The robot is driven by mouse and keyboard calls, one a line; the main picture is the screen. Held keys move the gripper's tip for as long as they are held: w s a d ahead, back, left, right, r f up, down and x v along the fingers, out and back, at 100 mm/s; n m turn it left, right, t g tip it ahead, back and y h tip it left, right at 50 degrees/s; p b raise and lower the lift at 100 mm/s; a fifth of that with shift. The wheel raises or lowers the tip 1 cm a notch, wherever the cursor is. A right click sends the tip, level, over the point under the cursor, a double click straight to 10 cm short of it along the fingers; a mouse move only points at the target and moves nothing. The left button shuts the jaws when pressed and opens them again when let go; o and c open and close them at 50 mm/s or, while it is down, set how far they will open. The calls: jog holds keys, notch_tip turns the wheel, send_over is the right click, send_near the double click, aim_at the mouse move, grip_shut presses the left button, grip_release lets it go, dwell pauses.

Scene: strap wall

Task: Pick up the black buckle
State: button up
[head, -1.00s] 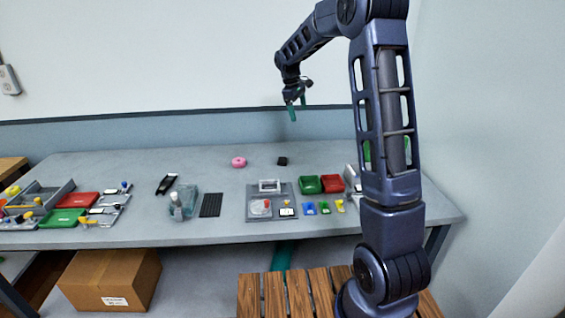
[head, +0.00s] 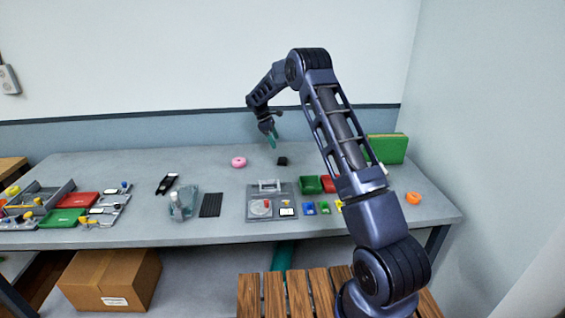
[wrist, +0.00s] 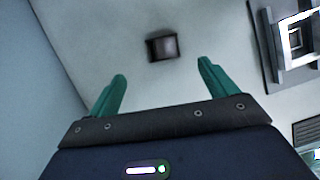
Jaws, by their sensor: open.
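The black buckle (head: 282,161) is a small dark block lying on the grey table, near its back, right of a pink ring. In the wrist view the buckle (wrist: 162,47) lies ahead of the fingertips, roughly centred between them. My gripper (head: 272,142) hangs above the table, a little up and left of the buckle in the head view. Its two green fingers, also clear in the wrist view (wrist: 162,70), are apart with nothing between them. The buckle is not touched.
The pink ring (head: 238,162) lies left of the buckle. A grey fixture plate (head: 257,211) and green and red bins (head: 310,185) stand nearer the front. The table around the buckle is clear.

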send_over(282, 158)
jog(key=a, duration=0.2)
jog(key=f, duration=0.5)
jog(key=shift+w, duration=0.2)
jog(key=shift+a+x, duration=0.1)
jog(key=shift+x, duration=1.2)
jog(key=shift+a+x, duration=0.15)
jog(key=shift+x, duration=1.2)
jog(key=shift+s, duration=0.1)
jog(key=c, duration=1.1)
jog(key=shift+c, duration=0.2)
jog(key=shift+r, duration=0.1)
